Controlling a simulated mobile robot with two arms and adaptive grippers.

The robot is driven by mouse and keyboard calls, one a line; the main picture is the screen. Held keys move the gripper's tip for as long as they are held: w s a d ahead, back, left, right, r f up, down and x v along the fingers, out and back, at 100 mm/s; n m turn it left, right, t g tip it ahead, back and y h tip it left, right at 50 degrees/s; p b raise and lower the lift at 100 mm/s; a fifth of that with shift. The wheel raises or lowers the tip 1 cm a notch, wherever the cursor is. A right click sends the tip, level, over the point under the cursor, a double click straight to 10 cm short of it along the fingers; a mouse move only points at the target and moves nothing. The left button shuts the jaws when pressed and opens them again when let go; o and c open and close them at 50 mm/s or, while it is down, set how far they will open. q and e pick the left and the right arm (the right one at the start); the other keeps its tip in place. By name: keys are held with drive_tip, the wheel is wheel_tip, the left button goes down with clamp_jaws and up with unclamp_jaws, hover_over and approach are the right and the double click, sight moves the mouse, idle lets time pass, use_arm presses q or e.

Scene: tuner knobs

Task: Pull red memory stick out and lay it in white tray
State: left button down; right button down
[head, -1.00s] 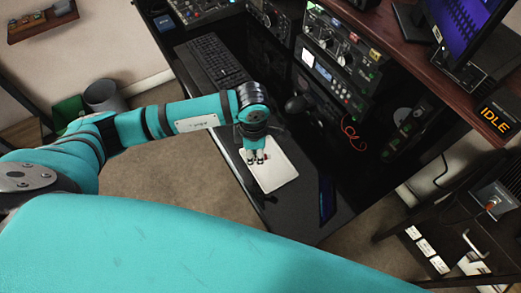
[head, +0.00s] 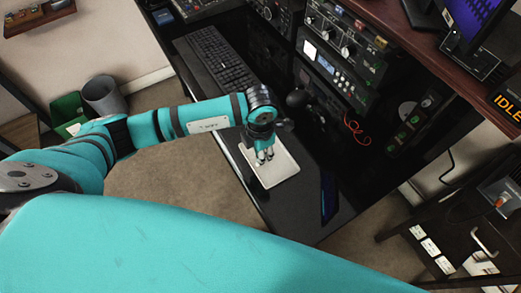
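The white tray (head: 282,174) lies on the dark desk top near its front edge. My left gripper (head: 265,157) points down over the tray, with its light fingertips close above or at the tray's surface. The fingers are too small to show whether they are apart or closed. I cannot make out the red memory stick; it may be hidden by the fingers. My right gripper is out of view.
A black keyboard (head: 216,63) lies left of the tray, and a dark phone-like slab (head: 328,199) lies to its right. Rack units (head: 345,68) with a red cable (head: 357,133) stand behind. An upper shelf with a monitor is at the right.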

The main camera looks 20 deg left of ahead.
use_arm(q)
drive_tip(key=shift+f+b, duration=0.3)
drive_tip(key=shift+f, duration=0.5)
drive_tip(key=shift+f+b, duration=0.45)
drive_tip(key=shift+f, duration=0.1)
drive_tip(key=c, duration=1.4)
unclamp_jaws()
drive_tip(key=shift+r, duration=0.1)
drive_tip(key=shift+r, duration=0.15)
drive_tip(key=shift+r+p, duration=0.95)
drive_tip(key=shift+r, duration=0.35)
